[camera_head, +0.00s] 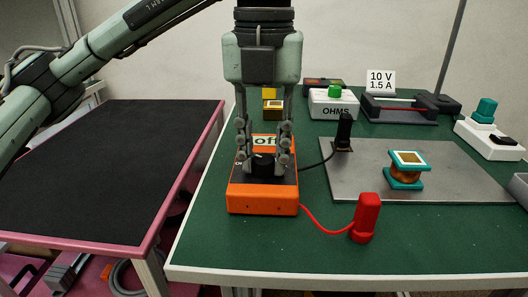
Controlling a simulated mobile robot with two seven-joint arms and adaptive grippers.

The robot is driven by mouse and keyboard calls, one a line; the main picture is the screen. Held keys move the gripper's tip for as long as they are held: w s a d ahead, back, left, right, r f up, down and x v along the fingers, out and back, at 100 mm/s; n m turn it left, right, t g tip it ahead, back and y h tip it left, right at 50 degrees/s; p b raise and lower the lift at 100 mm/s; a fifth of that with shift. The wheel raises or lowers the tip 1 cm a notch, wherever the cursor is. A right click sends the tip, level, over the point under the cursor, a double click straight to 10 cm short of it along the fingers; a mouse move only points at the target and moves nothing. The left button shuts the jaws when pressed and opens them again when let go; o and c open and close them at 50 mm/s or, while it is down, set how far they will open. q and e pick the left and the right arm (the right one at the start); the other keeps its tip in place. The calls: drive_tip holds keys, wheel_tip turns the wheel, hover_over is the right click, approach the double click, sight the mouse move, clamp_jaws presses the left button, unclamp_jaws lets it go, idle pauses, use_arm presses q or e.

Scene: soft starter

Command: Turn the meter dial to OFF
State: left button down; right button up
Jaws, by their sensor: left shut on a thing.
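The orange meter (262,197) stands on the green table near its left front part. A label reading "off" (265,141) shows at its back edge. The black dial (263,163) is on its top face. My left gripper (264,160) points straight down over the meter, its two fingers shut on the dial from both sides. The dial's pointer direction cannot be made out between the fingers. A red lead runs from the meter to a red probe (366,216). A black lead runs to a black probe (344,131). My right gripper is not in view.
A grey metal plate (460,175) right of the meter holds a teal-and-copper coil (407,169). Behind are an OHMS box (334,103) with a green knob and a "10 V 1.5 A" sign (380,81). A black-topped table (95,165) at left is bare.

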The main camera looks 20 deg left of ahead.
sight(264, 159)
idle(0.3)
use_arm(q)
drive_tip(key=c, duration=1.2)
unclamp_jaws()
drive_tip(key=shift+r, duration=0.15)
wheel_tip(264, 159, up, 12)
